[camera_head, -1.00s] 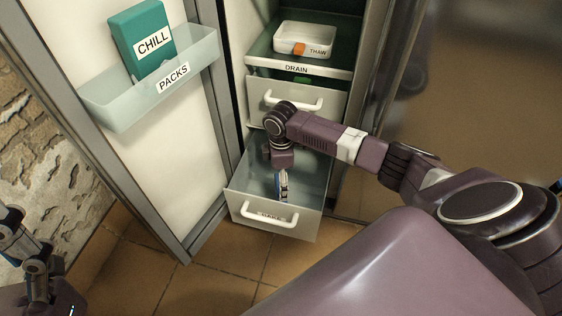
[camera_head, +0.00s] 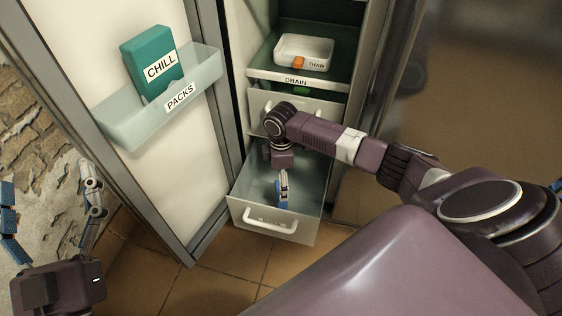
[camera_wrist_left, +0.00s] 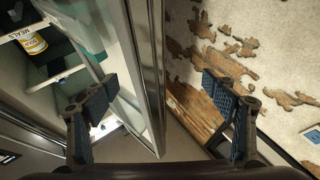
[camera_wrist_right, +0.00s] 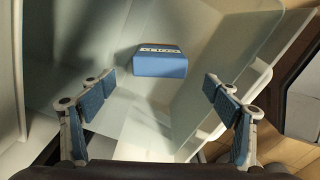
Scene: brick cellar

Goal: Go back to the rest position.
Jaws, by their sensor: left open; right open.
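My left gripper (camera_head: 50,205) is at the left edge of the head view, fingers wide apart and empty, in front of the stone wall beside the open door. In the left wrist view the gripper (camera_wrist_left: 160,85) has nothing between its fingers. My right gripper (camera_head: 283,186) points down into the pulled-out lower drawer (camera_head: 303,222). In the right wrist view this gripper (camera_wrist_right: 159,85) is open, and a blue box (camera_wrist_right: 160,62) with a pale label strip lies in the drawer beyond the fingertips, apart from them.
The open door (camera_head: 172,165) carries a clear bin (camera_head: 118,128) marked PACKS with a teal CHILL pack (camera_head: 150,57). Above the drawer are a closed drawer (camera_head: 262,100) and a DRAIN shelf (camera_head: 262,75) with a white THAW tray (camera_head: 283,58). Tiled floor (camera_head: 215,285) lies below.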

